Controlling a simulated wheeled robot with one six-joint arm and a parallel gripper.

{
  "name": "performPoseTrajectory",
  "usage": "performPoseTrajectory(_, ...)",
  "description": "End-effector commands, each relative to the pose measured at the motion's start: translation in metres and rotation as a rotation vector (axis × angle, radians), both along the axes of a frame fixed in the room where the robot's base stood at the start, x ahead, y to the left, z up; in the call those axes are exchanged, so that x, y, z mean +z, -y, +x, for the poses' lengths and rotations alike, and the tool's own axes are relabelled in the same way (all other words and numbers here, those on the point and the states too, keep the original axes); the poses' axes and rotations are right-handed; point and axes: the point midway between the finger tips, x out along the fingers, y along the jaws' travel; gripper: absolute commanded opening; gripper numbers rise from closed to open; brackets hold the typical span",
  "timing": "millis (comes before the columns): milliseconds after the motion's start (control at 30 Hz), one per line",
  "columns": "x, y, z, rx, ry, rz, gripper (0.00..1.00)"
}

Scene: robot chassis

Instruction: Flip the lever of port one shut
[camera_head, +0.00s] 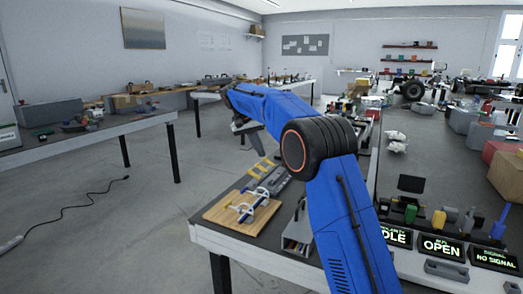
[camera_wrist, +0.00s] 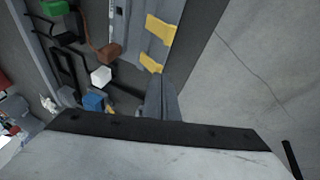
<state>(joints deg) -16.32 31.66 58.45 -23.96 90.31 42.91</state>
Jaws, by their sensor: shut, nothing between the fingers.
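Yellow levers (camera_head: 258,168) stick out from a grey fixture (camera_head: 284,187) on the bench in the head view. In the wrist view, two yellow lever pieces show, an upper one (camera_wrist: 160,28) and a lower one (camera_wrist: 150,63), on the grey fixture (camera_wrist: 138,30). I cannot tell which belongs to port one. My gripper (camera_wrist: 160,78) is shut and empty, with its tips just below the lower yellow piece; I cannot tell whether they touch. In the head view my gripper (camera_head: 258,148) is above the levers, partly hidden by my arm. A small display (camera_head: 442,247) reads OPEN.
A wooden board (camera_head: 223,212) with white and blue looped parts lies at the bench's near corner. In the wrist view, a white block (camera_wrist: 101,76), a blue block (camera_wrist: 93,103) and a brown part (camera_wrist: 109,52) sit left of my fingers. Open floor (camera_wrist: 245,75) lies right.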

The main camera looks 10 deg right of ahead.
Motion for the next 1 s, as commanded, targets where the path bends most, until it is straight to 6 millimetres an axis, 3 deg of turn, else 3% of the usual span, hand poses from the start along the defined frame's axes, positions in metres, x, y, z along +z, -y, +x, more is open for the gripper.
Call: performPoseTrajectory(1000, -0.002, 0.013, -0.01, 0.0, 0.0, 0.0, 0.0)
